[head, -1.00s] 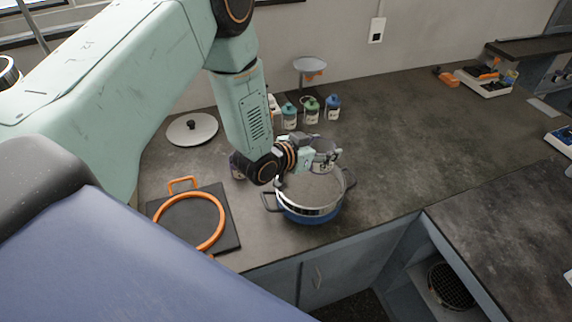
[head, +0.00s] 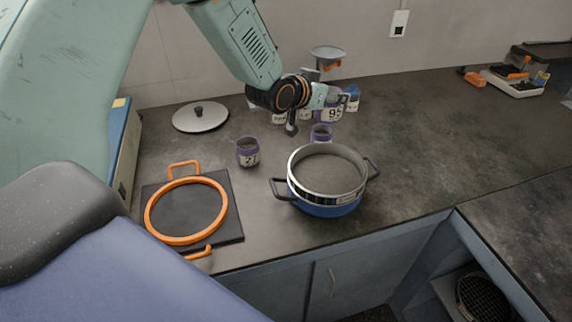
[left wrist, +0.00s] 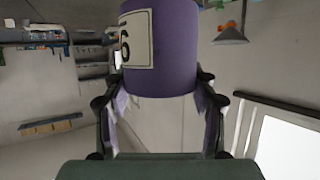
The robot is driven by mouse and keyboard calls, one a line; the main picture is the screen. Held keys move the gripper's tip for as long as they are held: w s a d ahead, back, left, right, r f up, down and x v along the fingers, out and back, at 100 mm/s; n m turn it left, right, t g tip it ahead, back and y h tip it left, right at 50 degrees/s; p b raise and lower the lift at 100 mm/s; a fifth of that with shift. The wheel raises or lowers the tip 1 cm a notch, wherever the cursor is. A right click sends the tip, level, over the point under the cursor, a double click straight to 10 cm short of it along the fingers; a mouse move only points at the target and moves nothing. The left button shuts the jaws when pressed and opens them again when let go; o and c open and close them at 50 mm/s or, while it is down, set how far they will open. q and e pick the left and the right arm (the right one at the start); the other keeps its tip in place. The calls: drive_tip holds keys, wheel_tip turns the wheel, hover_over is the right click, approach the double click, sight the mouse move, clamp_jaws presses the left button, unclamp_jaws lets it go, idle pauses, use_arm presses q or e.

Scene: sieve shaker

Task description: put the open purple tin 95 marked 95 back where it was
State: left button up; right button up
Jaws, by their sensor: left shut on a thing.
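The purple tin marked 95 (head: 334,114) is held up behind the pot, in front of the row of jars at the back. My left gripper (head: 322,99) is shut on it. In the left wrist view the tin (left wrist: 165,45) sits between the fingers, its pale label only partly showing. I cannot make out the tin's open top. Another purple tin (head: 248,153) with a number label stands on the counter left of the pot. A third purple tin (head: 320,134) stands just behind the pot. My right gripper is not in view.
The blue pot (head: 325,203) with a steel sieve ring on top stands at the front edge. Left of it is a dark plate with an orange ring (head: 222,208). A lid (head: 200,117) lies at the back left. A funnel on a stand (head: 328,53) is behind the jars.

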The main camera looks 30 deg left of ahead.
use_arm(q)
drive_tip(key=w+a+f+n+y+b, duration=0.2)
drive_tip(key=a+f+n+y+b, duration=0.15)
drive_tip(key=a+b, duration=1.1)
drive_tip(key=shift+m, duration=0.45)
drive_tip(key=f+b, duration=0.3)
drive_tip(key=f, duration=0.2)
drive_tip(key=s+d+f+b, duration=0.1)
drive_tip(key=f+b, duration=0.2)
drive_tip(key=f, duration=0.2)
drive_tip(key=f+b, duration=0.3)
drive_tip(key=f, duration=0.2)
drive_tip(key=shift+s+d, duration=0.25)
drive_tip(key=shift+d, duration=0.1)
drive_tip(key=shift+w+f, duration=0.1)
drive_tip(key=shift+f, duration=0.05)
